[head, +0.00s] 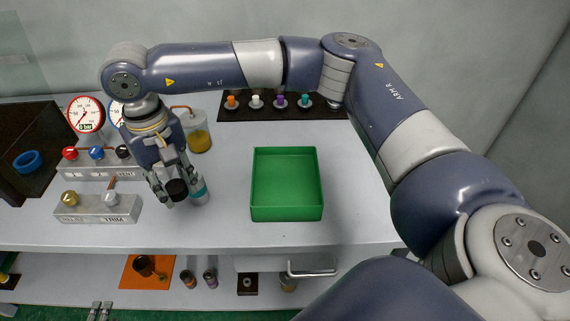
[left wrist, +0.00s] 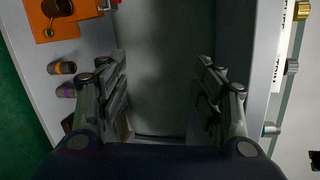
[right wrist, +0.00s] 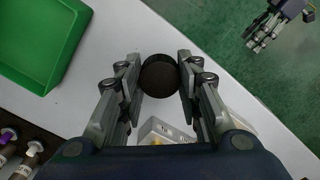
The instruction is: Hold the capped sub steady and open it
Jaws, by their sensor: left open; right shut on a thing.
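My right gripper (head: 174,192) hangs over the table's front edge area, shut on a dark round cap-like piece (head: 177,190). In the right wrist view this piece (right wrist: 160,76) shows end-on as a dark disc between the fingertips. A silver cylinder with a teal band (head: 198,189) shows just right of the gripper in the head view; I cannot tell whether it joins the dark piece. My left gripper (left wrist: 160,78) is open and empty, low in front of the shelf; its fingertips (head: 98,311) show at the head view's bottom edge. It also shows in the right wrist view (right wrist: 266,32).
A green tray (head: 287,213) stands right of my right gripper. A TRIM block (head: 97,212) with knobs and gauges stand left. Below, the shelf carries an orange mat (head: 130,280) with a dark cylinder and several small fittings. Pegs stand on a dark rack (head: 245,113) behind.

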